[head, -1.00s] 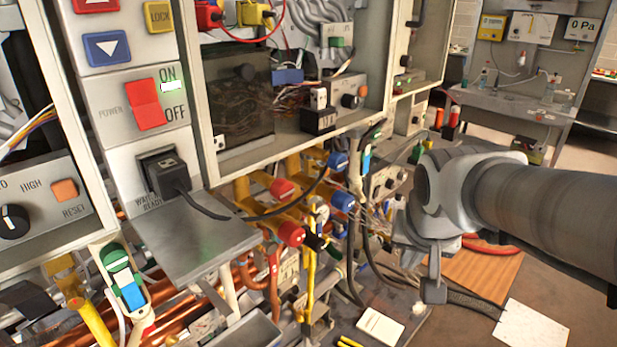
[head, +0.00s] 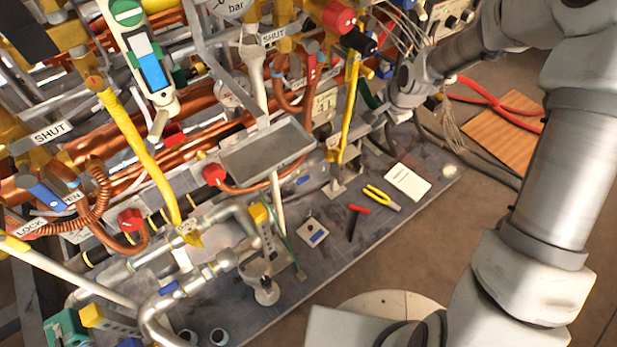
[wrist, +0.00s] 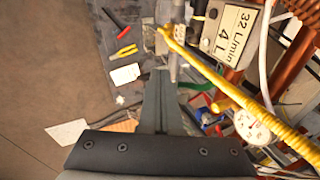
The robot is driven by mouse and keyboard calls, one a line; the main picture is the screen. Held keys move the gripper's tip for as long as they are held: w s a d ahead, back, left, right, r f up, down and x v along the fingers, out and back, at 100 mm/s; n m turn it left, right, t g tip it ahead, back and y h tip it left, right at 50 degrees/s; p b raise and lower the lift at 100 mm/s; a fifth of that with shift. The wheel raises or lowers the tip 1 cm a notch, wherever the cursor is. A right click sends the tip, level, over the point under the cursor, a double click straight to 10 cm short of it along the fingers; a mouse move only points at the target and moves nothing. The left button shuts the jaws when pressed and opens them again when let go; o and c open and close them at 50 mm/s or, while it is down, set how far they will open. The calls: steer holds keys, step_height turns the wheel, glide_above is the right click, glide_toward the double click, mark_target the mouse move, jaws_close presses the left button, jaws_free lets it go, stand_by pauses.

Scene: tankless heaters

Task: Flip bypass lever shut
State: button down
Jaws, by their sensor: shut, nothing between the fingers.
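My gripper (wrist: 163,76) is shut with nothing between its fingers in the wrist view. In the head view, my gripper (head: 376,119) is at the right end of the pipework, partly lost among grey parts. A yellow lever (head: 350,108) hangs steeply beside it, to its left. A long yellow lever or pipe (wrist: 225,88) slants across the wrist view, right of the fingertips and apart from them in the picture. Another long yellow lever (head: 140,150) slants at the left in the head view. No readable label tells me which one is the bypass lever.
Copper pipes, hoses and brackets crowd the left and middle. A SHUT label (head: 273,36) and another SHUT label (head: 50,131) mark the pipework. Pliers (head: 381,198) and a white card (head: 408,182) lie on the grey base plate (head: 345,262).

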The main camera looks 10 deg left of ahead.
steer(key=w+a+f+m+y+b, duration=0.1)
steer(key=a+f+m+y+b, duration=0.2)
steer(key=f, duration=0.9)
steer(key=w+a+f+m+y+b, duration=0.1)
steer(key=w+a+f+m+b, duration=0.25)
steer(key=f, duration=0.75)
steer(key=m+t+y+b, duration=0.15)
steer(key=m+b, duration=0.35)
steer(key=m, duration=0.5)
glide_toward(303, 180)
step_height(303, 180, down, 6)
steer(key=s+d, duration=0.1)
steer(key=shift+s+f+t, duration=0.2)
steer(key=shift+s+t, duration=0.1)
steer(key=shift+t, duration=0.15)
steer(key=shift+d, duration=0.1)
steer(key=b+x, duration=0.5)
steer(key=x, duration=0.5)
steer(key=shift+r+p, duration=0.35)
steer(key=shift+r, duration=1.6)
steer(key=shift+r+h, duration=0.15)
steer(key=shift+h, duration=0.1)
